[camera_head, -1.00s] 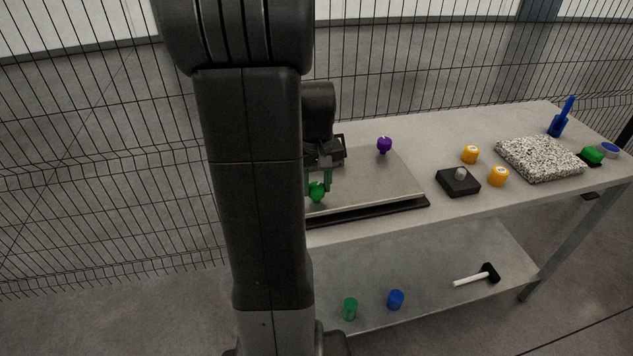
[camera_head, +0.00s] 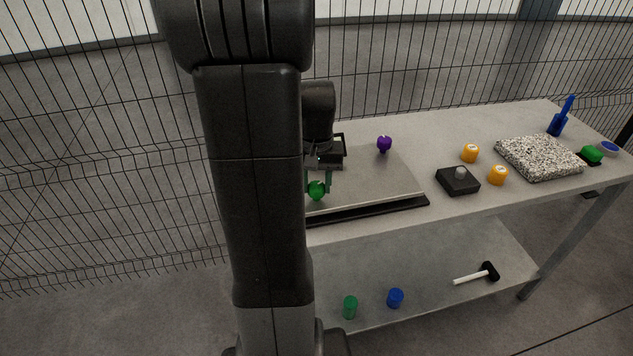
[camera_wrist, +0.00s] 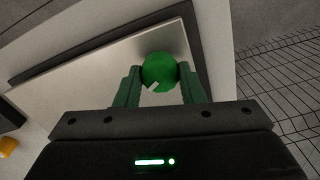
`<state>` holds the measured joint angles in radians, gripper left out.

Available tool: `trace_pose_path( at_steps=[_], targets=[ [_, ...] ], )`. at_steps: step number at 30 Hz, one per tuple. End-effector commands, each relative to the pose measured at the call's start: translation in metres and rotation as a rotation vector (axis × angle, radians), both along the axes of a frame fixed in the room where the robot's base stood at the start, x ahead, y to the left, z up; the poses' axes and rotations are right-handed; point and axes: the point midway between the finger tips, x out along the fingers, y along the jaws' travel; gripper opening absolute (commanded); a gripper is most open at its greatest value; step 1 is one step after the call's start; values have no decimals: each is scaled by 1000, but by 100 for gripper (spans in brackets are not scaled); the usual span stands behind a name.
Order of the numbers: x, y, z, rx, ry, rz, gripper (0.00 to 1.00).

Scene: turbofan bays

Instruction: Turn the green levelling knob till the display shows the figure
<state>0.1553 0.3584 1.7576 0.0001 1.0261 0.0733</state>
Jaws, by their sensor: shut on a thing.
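The green levelling knob (camera_head: 317,190) stands at the front edge of a grey metal plate (camera_head: 385,178). My gripper (camera_head: 318,184) is over it, one finger on each side. In the wrist view the green knob (camera_wrist: 160,71) sits between the green fingertips of my gripper (camera_wrist: 160,78), which are shut on it. A pale pointer mark shows on the knob's lower side there. A purple knob (camera_head: 384,144) stands at the plate's back. A dark-framed box (camera_head: 338,150) behind my gripper is partly hidden, and I cannot read any figure on it.
To the right on the bench are a black box with a grey knob (camera_head: 458,181), two orange cylinders (camera_head: 470,154) and a speckled slab (camera_head: 540,158). A green cylinder (camera_head: 350,307), a blue cylinder (camera_head: 396,298) and a hammer (camera_head: 477,275) lie on the lower shelf.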

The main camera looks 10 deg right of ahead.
Motion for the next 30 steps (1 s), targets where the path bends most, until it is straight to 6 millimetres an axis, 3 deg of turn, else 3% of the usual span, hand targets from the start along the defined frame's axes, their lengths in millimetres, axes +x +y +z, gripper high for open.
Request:
trace_pose_path(
  at_steps=[2,3,6,17,23,30],
  targets=[
    [1,0,1,-1,-4,1,13],
    [1,0,1,-1,-3,1,41],
    [1,0,1,-1,-3,1,57],
    [1,0,6,-1,-3,1,57],
    [2,0,40,-2,-8,1,57],
    [1,0,96,-2,-8,1,57]
  ],
)
